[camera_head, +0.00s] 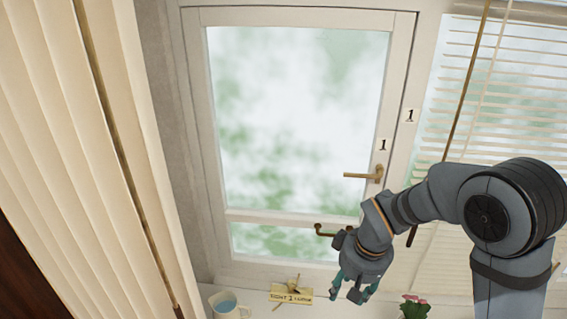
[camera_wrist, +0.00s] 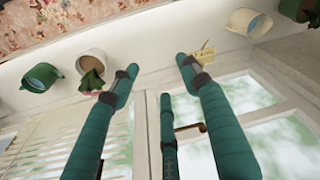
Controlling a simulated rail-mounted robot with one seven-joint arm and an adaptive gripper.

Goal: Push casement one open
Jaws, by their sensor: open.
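Casement one (camera_head: 300,215) is a white-framed glazed window marked "1", and it looks closed in its frame. Its brass lever handle (camera_head: 362,175) points left from the right stile. A darker brass bar (camera_head: 330,231) sits at the lower rail, partly hidden by my wrist; a brass piece also shows in the wrist view (camera_wrist: 190,128). My gripper (camera_head: 352,290) is open and empty, its teal fingers pointing down in front of the lower right corner of the casement, below the handle. In the wrist view, the spread fingers (camera_wrist: 158,75) hold nothing. Contact with the window cannot be told.
On the white sill stand a mug (camera_head: 228,306), a small yellow sign (camera_head: 291,295) and a pink-flowered plant (camera_head: 413,307). The wrist view shows several cups, including a green one (camera_wrist: 40,77). Vertical blinds (camera_head: 75,130) hang left; slatted blinds (camera_head: 500,90) cover the right window.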

